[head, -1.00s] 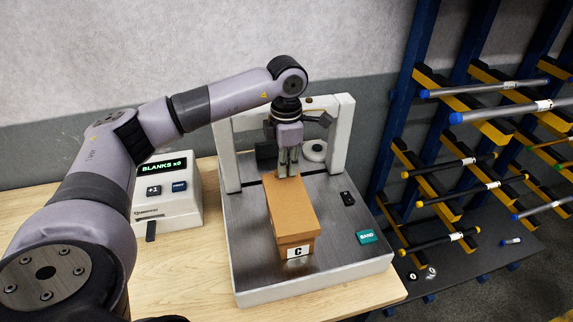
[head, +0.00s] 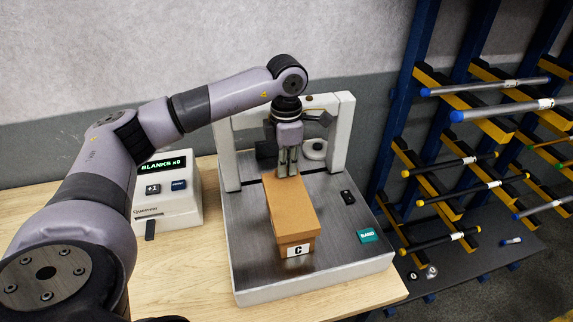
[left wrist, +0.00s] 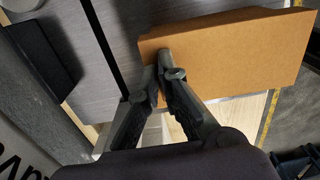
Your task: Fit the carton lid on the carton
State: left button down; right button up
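The brown carton (head: 298,250), with a label "C" on its near end, stands on the grey metal bed of the banding machine. The carton lid (head: 291,210) lies over its top, with a rim line showing at the near end; I cannot tell whether it is fully seated. My left gripper (head: 288,173) points down at the lid's far end. In the left wrist view the fingers (left wrist: 160,68) are together at the edge of the lid (left wrist: 225,55), one tip overlapping its top. I see nothing pinched between them. My right gripper is not in view.
The machine's white arch (head: 340,140) stands behind the carton. A teal "BAND" button (head: 367,236) and a black switch (head: 347,197) are on the bed's right. A counter box (head: 166,195) stands left. A bar rack (head: 460,160) fills the right side.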

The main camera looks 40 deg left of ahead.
pick_arm(q)
jog(key=shift+f+b, duration=1.2)
jog(key=shift+f, duration=0.1)
dwell(1.7)
jog(key=c, duration=1.7)
grip_release()
jog(key=shift+o, duration=0.3)
jog(key=o, duration=0.4)
jog(key=shift+r+p, duration=2.6)
jog(key=shift+r, duration=1.45)
